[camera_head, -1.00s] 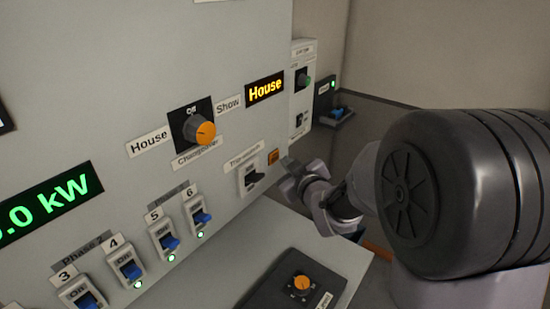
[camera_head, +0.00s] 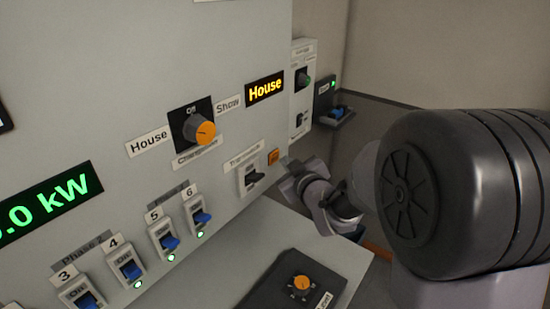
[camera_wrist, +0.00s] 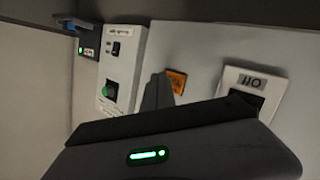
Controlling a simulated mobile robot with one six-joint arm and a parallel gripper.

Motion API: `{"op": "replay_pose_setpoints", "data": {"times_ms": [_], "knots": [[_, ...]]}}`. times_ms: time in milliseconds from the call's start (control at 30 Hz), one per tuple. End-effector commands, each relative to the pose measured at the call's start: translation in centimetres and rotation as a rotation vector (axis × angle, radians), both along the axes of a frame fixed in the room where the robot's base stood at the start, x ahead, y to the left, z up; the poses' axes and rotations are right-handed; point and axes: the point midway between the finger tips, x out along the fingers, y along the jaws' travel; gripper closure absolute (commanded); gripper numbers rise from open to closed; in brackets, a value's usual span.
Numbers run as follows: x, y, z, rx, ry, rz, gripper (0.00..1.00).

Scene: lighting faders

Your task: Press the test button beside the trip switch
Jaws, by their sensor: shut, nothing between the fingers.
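The test button (camera_head: 273,156) is a small orange square on the grey panel, to the upper right of the trip switch. The trip switch (camera_head: 251,179) has a white plate and a dark lever. In the wrist view the orange test button (camera_wrist: 176,82) lies just right of the fingertip, and part of the trip switch plate (camera_wrist: 250,83) stands further right. My gripper (camera_head: 286,163) is shut and empty, its tip close to the panel just right of and below the button. Whether it touches the panel I cannot tell. The gripper tip shows in the wrist view (camera_wrist: 157,88).
An orange-topped House/Show knob (camera_head: 203,132) is above the trip switch. Several blue breaker switches (camera_head: 170,242) line the lower left. A grey box with a green knob (camera_head: 302,79) is at the right. A desk unit with an orange knob (camera_head: 301,283) is below.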

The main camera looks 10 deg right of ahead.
Motion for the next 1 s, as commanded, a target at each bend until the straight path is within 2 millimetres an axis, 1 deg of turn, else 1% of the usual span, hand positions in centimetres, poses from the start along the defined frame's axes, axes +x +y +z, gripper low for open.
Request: {"op": "replay_pose_setpoints", "data": {"times_ms": [200,1000], "knots": [[0.51,0.52,-0.19,-0.001,0.0,0.0,1.0],[0.94,0.96,-0.05,0.0,-0.001,0.0,1.0]]}}
